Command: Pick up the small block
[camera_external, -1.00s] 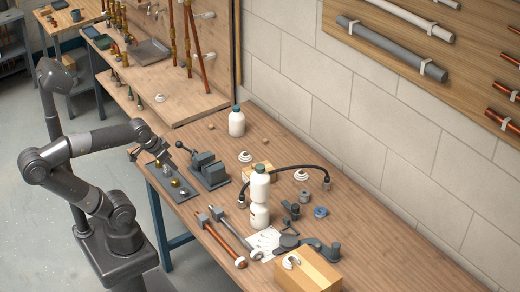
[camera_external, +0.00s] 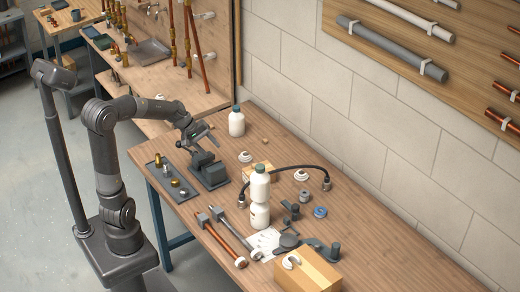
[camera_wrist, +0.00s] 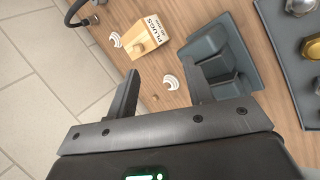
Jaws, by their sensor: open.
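The small block (camera_wrist: 155,97) is a tiny brown wooden cube on the table, seen between the fingers in the wrist view. In the external view it appears as a small speck (camera_external: 265,141) near the wall side of the table. My gripper (camera_wrist: 160,75) is open and empty, its two dark fingers apart. In the external view my gripper (camera_external: 208,140) hangs over the grey vise, left of the block and above the table. It does not touch the block.
A grey vise (camera_wrist: 215,60) sits close by the right finger in the wrist view. A white ring fitting (camera_wrist: 171,82) and a plugs box (camera_wrist: 148,38) lie near the block. A white bottle (camera_external: 237,123) stands at the back. A dark tray (camera_external: 168,172) holds metal fittings.

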